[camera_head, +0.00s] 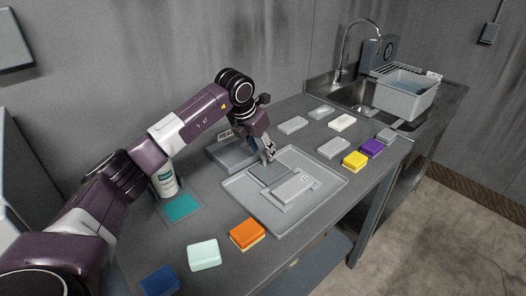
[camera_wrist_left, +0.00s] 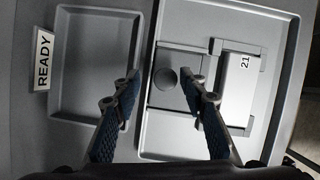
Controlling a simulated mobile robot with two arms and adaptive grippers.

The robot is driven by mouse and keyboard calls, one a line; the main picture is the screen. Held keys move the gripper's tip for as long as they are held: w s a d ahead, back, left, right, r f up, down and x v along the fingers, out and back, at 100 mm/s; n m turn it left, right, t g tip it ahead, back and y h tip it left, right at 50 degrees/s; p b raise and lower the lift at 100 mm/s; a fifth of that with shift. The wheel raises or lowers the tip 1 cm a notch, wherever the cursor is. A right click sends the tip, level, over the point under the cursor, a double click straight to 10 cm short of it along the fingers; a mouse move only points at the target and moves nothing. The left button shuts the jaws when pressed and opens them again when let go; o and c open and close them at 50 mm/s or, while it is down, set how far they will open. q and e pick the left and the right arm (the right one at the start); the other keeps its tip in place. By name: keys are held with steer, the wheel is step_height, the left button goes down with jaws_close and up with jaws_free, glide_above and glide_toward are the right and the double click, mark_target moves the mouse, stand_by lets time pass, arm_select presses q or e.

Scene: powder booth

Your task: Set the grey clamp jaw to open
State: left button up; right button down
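The grey clamp jaw (camera_wrist_left: 181,99) is a flat plate with a round dark knob (camera_wrist_left: 165,78), on the large grey tray (camera_head: 250,208). Beside it, to the right in the left wrist view, a light grey block marked 21 (camera_wrist_left: 240,88) sits between brackets; it also shows in the head view (camera_head: 291,189). My left gripper (camera_wrist_left: 169,88) is open and empty. In the wrist view its fingers appear on either side of the knob; contact cannot be told. In the head view the left gripper (camera_head: 268,156) is over the tray's back part and partly hides the jaw. My right gripper is not in view.
A shallow tray with a READY sign (camera_wrist_left: 43,59) lies beside the large tray. A white bottle (camera_head: 165,181) stands at left. An orange block (camera_head: 247,232) and other coloured blocks lie along the front and right. A sink with a grey tub (camera_head: 405,98) is at the far end.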

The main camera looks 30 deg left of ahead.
arm_select(q)
steer(key=v, duration=1.2)
stand_by(0.4)
